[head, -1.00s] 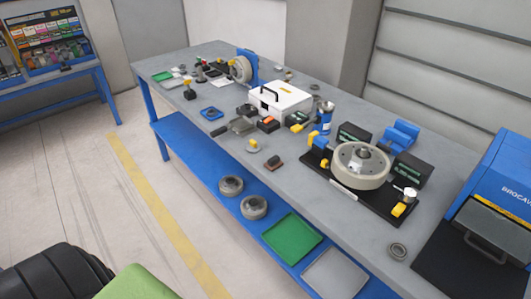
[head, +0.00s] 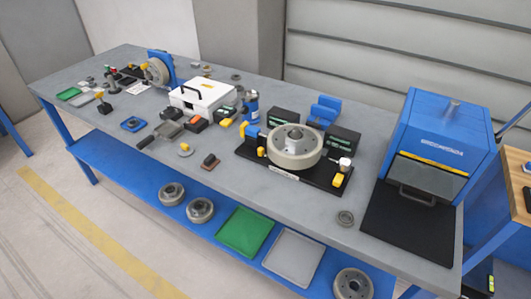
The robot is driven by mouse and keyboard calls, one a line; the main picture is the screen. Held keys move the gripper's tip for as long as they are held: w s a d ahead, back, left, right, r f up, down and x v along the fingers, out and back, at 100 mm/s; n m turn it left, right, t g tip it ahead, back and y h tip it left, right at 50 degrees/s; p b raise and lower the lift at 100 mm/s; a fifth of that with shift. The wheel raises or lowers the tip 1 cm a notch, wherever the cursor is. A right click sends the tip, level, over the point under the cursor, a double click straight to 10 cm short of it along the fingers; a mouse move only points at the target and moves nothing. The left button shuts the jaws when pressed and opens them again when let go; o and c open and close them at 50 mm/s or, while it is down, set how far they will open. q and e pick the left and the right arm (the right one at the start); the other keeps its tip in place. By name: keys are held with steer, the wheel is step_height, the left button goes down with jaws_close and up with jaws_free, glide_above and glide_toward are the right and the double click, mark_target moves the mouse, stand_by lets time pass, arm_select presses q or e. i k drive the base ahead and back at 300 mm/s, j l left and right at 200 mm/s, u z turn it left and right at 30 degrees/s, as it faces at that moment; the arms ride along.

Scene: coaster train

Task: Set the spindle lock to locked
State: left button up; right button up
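A spindle unit with a thick grey disc (head: 295,147) lies flat on a black base plate (head: 252,155) on the workbench. A yellow-tipped part (head: 338,180) and a white-topped knob (head: 345,164) sit at the plate's right end. Farther back, an upright grey wheel (head: 156,72) is mounted on a blue stand. I cannot tell which part is the spindle lock or how it is set. Neither of my grippers is in view.
A blue cabinet machine (head: 432,135) with a black front tray (head: 408,222) stands at the bench's right. A white case (head: 203,95) and several small tools are left of the spindle unit. The lower shelf holds a green tray (head: 243,232) and grey rings (head: 200,210).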

mark_target(261, 151)
steer(key=i+j+u, duration=0.1)
steer(key=i+j, duration=0.25)
steer(key=i+j+u, duration=0.1)
steer(key=i+j, duration=0.15)
steer(key=i, duration=0.3)
